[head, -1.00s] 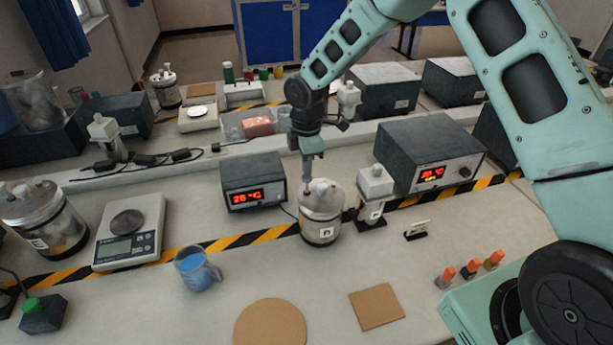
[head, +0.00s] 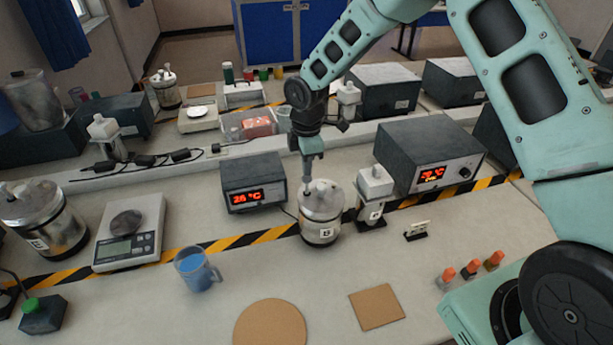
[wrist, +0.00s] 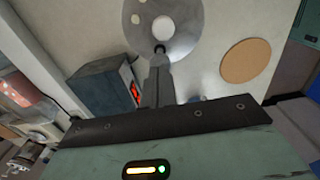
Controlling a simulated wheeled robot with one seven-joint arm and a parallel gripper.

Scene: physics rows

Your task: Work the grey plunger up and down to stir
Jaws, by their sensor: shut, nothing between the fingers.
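A silvery metal vessel (head: 319,222) with a lid and a letter label stands upright on the bench near the middle of the head view. In the wrist view its round grey lid (wrist: 189,22) shows from above, with a pale round top in the middle and a small knob near it. My gripper (head: 308,183) points down at the lid's left side, fingers shut and empty. In the wrist view my gripper (wrist: 159,55) ends over a small dark round spot at the lid's edge. I cannot make out the grey plunger apart from the fingers, nor whether they touch it.
A display box (head: 253,183) stands behind left of the vessel, and a white-topped device (head: 375,185) close on its right. A blue-filled beaker (head: 196,270), a scale (head: 130,235) and cork mats (head: 270,323) are nearby. Free bench lies in front of the vessel.

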